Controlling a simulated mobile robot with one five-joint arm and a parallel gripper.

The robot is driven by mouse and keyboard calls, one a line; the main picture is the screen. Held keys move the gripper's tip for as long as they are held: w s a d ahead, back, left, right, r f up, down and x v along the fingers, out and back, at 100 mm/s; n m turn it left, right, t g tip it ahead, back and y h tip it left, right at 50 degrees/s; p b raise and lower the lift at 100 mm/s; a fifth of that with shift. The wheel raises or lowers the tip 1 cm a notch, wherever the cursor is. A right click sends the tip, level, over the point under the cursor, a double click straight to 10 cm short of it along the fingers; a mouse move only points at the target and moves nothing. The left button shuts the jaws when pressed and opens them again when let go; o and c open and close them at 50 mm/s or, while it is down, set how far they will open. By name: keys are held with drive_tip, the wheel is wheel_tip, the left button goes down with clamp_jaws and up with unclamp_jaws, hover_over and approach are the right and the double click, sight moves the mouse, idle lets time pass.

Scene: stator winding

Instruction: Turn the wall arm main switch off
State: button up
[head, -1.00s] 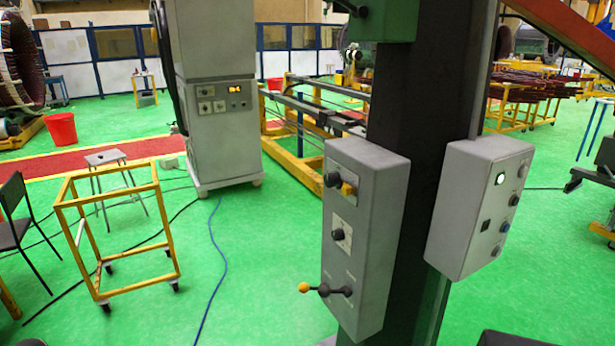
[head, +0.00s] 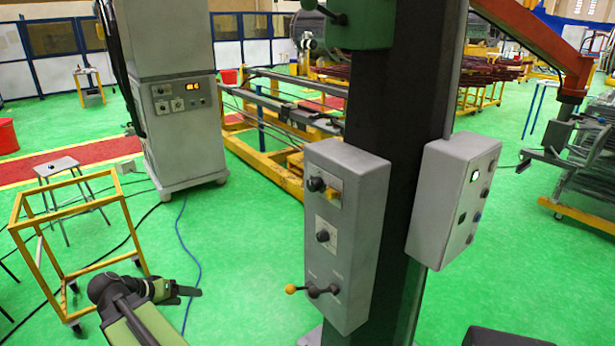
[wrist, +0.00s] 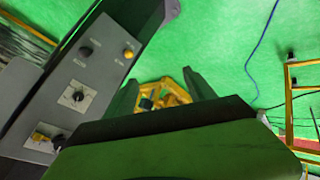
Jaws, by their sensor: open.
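A grey control box (head: 345,235) is fixed on the left face of a dark column (head: 400,140). Its front carries a black knob by a yellow part (head: 323,188) at the top, a black rotary knob on a pale plate (head: 323,235) in the middle, and a black lever with an orange ball (head: 312,289) low down. I cannot tell which is the main switch. In the wrist view the box (wrist: 100,75) appears upside down, with its yellow part (wrist: 45,138) at the bottom. My gripper (head: 188,291) is left of the box, apart from it. Its open, empty fingers show in the wrist view (wrist: 160,88).
A second grey box (head: 452,200) with a lit white lamp sits on the column's right side. A yellow wheeled frame (head: 128,232) stands left of my arm. A tall grey cabinet (head: 185,130) stands behind.

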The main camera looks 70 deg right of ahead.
drive_tip(key=s+d+r+m+g+h+p, duration=0.35)
drive_tip(key=s+d+r+m, duration=0.45)
drive_tip(key=d+r, duration=0.6)
drive_tip(key=m+g+h, duration=0.3)
drive_tip(key=m+g, duration=0.1)
approach(310, 185)
drive_tip(key=x, duration=0.9)
drive_tip(key=shift+s+d, duration=0.1)
drive_tip(key=shift+d, duration=0.1)
